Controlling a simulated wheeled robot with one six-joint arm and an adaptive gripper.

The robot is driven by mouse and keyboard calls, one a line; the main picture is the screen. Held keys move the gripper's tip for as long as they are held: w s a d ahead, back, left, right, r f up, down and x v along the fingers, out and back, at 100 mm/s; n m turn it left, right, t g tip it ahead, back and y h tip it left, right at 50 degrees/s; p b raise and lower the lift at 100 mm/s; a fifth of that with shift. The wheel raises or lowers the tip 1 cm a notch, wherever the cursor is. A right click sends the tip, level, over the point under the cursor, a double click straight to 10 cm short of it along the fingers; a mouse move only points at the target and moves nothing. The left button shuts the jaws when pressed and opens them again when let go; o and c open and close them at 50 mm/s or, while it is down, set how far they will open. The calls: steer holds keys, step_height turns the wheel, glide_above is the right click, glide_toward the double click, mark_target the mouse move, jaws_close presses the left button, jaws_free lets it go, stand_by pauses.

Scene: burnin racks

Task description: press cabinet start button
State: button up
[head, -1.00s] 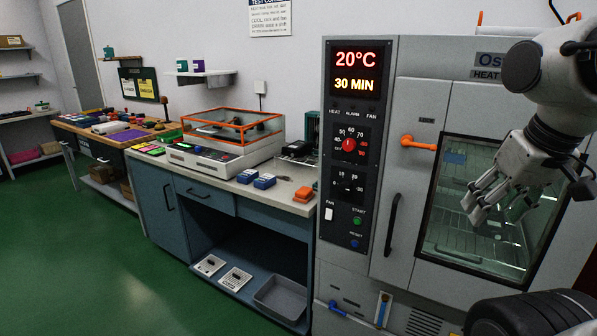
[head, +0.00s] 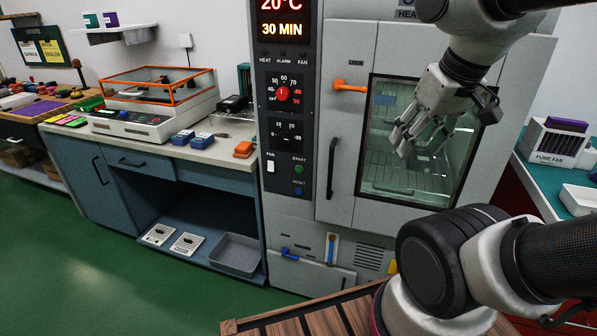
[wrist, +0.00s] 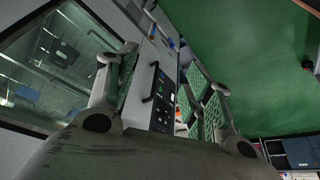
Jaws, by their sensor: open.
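The heat cabinet (head: 337,110) stands in the middle of the head view with its glass door shut. Its dark control panel (head: 284,150) carries a green START button (head: 299,169), with a blue button (head: 299,191) below it and a white FAN switch (head: 270,166) to the left. My gripper (head: 408,140) is open and empty in front of the door window, right of the panel and apart from the button. In the wrist view, the panel (wrist: 160,98) shows tilted between my open fingers (wrist: 165,85); the button is too small to make out there.
An orange door handle (head: 350,86) and a dark vertical handle (head: 331,167) stick out beside the panel. A bench (head: 185,150) stands left of the cabinet. A fume fan box (head: 553,147) sits on a teal bench at right. Green floor is clear at left front.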

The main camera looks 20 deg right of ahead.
jaws_close()
stand_by(1.2)
